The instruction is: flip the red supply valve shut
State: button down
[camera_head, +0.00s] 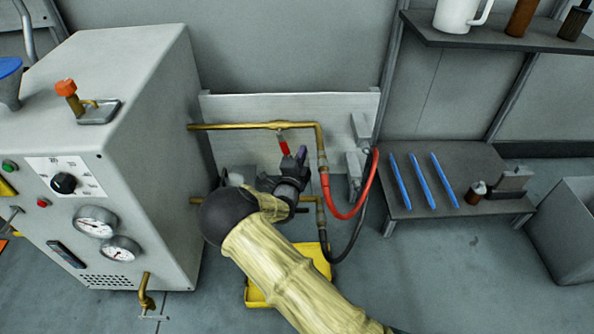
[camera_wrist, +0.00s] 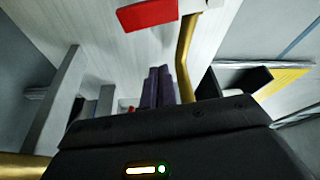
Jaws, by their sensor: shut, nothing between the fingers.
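The red supply valve handle (camera_head: 284,148) hangs below the upper brass pipe (camera_head: 240,126) in the head view, slanting across the pipe's line. In the wrist view the red handle (camera_wrist: 150,13) shows as a flat red bar at the top edge, cut off by the frame, with a pale piece at its right end. My gripper (camera_head: 300,153) is just right of the handle's lower end in the head view. In the wrist view its dark fingers (camera_wrist: 160,84) are together and empty, below the handle in the picture. Whether they touch the handle cannot be told.
A grey machine (camera_head: 150,170) with gauges stands left. A red hose (camera_head: 358,208) and a black hose (camera_head: 348,247) loop right of my gripper. A yellow tray (camera_head: 318,256) lies below my arm. A low table (camera_head: 440,158) with blue rods stands right.

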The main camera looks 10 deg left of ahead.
aim_at(287, 150)
jog(key=a+b, duration=0.2)
jog(key=a+f+b, duration=0.1)
jog(key=shift+w+a, duration=0.3)
jog(key=shift+w, duration=0.1)
jog(key=shift+a+m, duration=0.1)
jog(key=shift+m, duration=0.2)
jog(key=shift+s+a+f+m+g+p, duration=0.15)
jog(key=shift+a+m+g+p, duration=0.2)
jog(key=shift+m, duration=0.35)
jog(key=shift+s+a+f+m+g+p, duration=0.1)
jog(key=shift+a+f+m+g+p, duration=0.1)
jog(key=shift+a+m, duration=0.35)
jog(key=shift+d, duration=0.1)
